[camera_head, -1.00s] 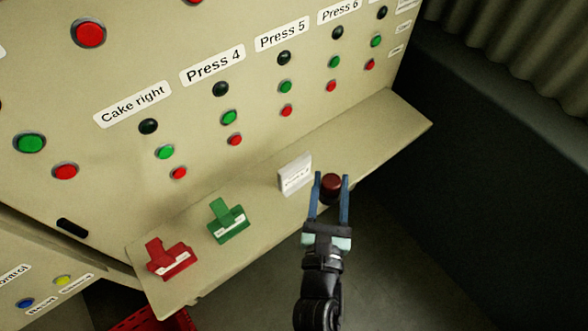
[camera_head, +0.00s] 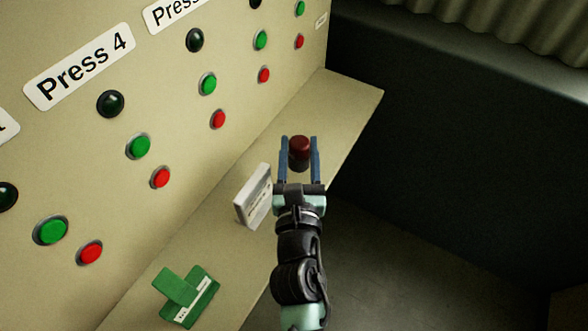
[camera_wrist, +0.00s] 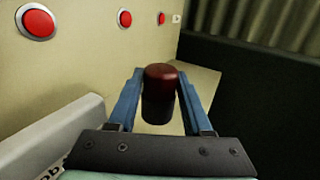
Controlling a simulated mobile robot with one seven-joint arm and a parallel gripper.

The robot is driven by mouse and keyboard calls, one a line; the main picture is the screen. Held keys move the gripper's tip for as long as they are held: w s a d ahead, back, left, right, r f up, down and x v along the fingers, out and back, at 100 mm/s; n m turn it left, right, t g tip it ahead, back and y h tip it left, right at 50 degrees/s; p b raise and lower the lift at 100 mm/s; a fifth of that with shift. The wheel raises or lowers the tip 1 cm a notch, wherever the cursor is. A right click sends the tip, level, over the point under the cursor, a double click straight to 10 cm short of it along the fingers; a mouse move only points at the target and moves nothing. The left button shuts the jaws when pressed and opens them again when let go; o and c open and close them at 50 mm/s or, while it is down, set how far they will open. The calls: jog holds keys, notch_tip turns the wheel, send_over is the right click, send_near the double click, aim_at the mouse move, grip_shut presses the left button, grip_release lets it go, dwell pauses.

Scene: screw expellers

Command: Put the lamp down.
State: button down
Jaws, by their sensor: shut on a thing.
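The lamp (camera_head: 300,148) is a small cylinder with a dark red domed top and a dark body. My gripper (camera_head: 299,152) is shut on it, with one blue finger on each side. The lamp is upright or nearly so, in front of the cream shelf (camera_head: 340,110) in the head view. In the wrist view the lamp (camera_wrist: 160,92) sits between the fingers, with the shelf behind it. I cannot tell whether its base touches the shelf.
A white labelled block (camera_head: 254,196) stands on the shelf just left of my gripper. A green labelled holder (camera_head: 187,296) is nearer the front. The panel (camera_head: 160,90) with buttons rises at the left. The shelf beyond the lamp is clear.

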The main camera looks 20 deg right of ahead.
aim_at(298, 170)
jog(key=shift+f+b, duration=1.3)
jog(key=shift+f, duration=0.6)
jog(key=shift+f, duration=0.25)
jog(key=c, duration=0.6)
grip_release()
jog(key=shift+r, duration=0.1)
jog(key=shift+r, duration=0.1)
jog(key=b+v, duration=0.3)
jog(key=v, duration=0.7)
jog(key=shift+s+a, duration=0.15)
jog(key=shift+s, duration=0.2)
jog(key=shift+s+a, duration=0.25)
jog(key=shift+s, duration=0.3)
